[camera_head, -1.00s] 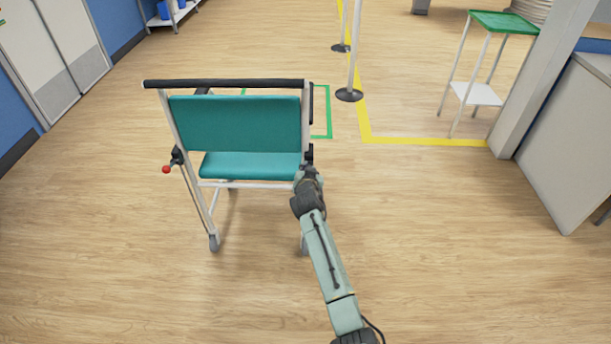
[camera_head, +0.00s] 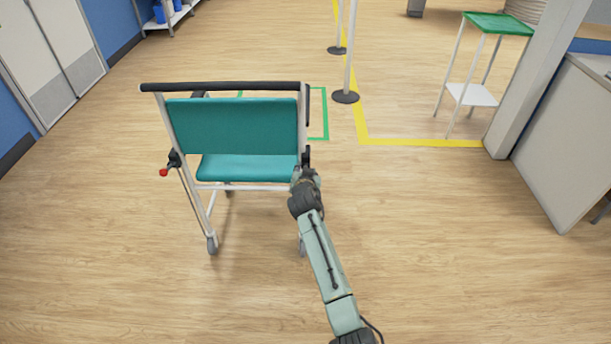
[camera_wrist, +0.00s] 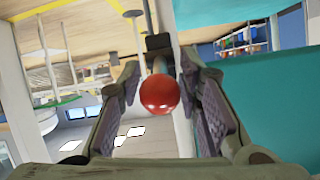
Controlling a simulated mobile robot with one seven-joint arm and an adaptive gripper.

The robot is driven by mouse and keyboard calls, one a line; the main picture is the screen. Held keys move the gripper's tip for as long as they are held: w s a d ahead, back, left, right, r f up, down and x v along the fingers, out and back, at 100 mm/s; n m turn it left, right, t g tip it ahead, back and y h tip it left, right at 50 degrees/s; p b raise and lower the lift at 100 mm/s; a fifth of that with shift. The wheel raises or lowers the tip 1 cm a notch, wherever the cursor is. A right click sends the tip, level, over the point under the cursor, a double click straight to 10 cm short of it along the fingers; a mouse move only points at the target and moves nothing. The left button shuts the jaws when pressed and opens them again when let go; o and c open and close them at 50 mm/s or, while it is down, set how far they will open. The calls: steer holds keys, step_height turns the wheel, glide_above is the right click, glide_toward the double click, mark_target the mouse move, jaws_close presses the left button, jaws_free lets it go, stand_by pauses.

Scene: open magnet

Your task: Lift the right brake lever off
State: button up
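The teal transport chair (camera_head: 232,126) stands ahead of me with its black push bar toward me. The right brake lever shows as a red ball knob (camera_wrist: 159,94) in the wrist view. My gripper (camera_wrist: 161,97) is open, its two fingers on either side of the knob; I cannot tell whether either one touches it. In the head view my gripper (camera_head: 305,178) is at the chair's right rear post, and my arm hides the right knob. The left brake lever's red knob (camera_head: 163,172) sticks out on the chair's left side.
Stanchion posts (camera_head: 348,60) stand beyond the chair by a yellow floor line (camera_head: 420,142). A green-topped stand (camera_head: 498,23) and a grey counter (camera_head: 567,140) are at the right. The floor around the chair is clear.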

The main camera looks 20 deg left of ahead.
steer(key=v, duration=1.1)
steer(key=shift+s, duration=0.35)
steer(key=shift+d+r, duration=0.1)
